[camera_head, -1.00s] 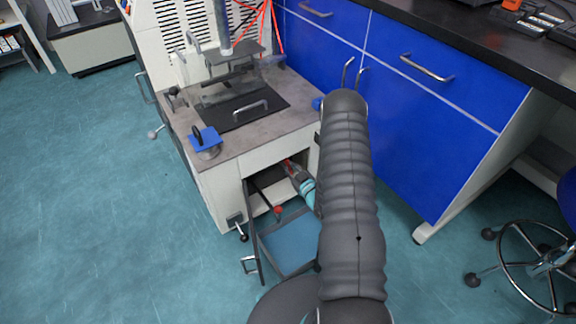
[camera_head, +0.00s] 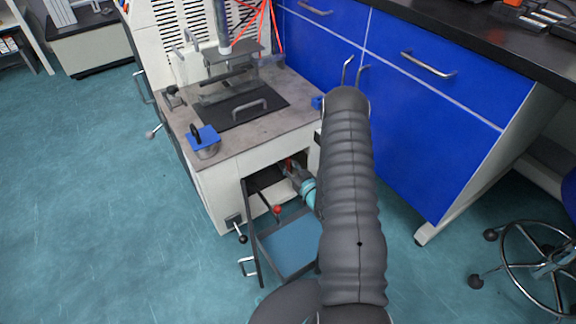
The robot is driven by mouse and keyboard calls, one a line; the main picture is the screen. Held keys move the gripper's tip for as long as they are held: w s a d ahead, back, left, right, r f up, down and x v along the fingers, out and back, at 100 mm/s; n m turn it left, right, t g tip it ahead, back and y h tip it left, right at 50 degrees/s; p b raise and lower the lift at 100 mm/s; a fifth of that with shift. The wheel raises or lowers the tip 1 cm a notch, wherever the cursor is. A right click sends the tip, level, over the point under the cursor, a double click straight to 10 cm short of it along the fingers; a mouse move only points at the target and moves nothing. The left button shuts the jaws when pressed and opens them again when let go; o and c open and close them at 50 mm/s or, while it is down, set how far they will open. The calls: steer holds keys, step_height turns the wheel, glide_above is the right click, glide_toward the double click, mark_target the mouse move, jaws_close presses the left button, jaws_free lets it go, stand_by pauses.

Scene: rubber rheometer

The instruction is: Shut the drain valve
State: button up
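The rheometer's lower front compartment (camera_head: 262,184) stands open, with its door (camera_head: 290,243) swung down or out toward me. My gripper (camera_head: 290,171) reaches into the upper right of this opening, below the bench top. A small red part (camera_head: 289,164), possibly the drain valve's handle, shows right at my fingertips. A red knob on a dark rod (camera_head: 277,209) shows lower, near the door. My gripper is small and partly hidden by my arm, so I cannot tell whether its fingers are closed on the red part. The valve body is not clearly visible.
The machine's worktop (camera_head: 240,137) carries a dark plate with a handle and a blue-topped item (camera_head: 204,139). Blue drawers and cabinets (camera_head: 420,130) stand close on the right. A wheeled stool (camera_head: 540,258) is at the lower right. The floor at left is clear.

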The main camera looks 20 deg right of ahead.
steer(key=s+d, duration=0.2)
steer(key=s, duration=0.9)
steer(key=shift+s+d, duration=0.15)
steer(key=shift+s, duration=0.25)
steer(key=shift+f, duration=0.1)
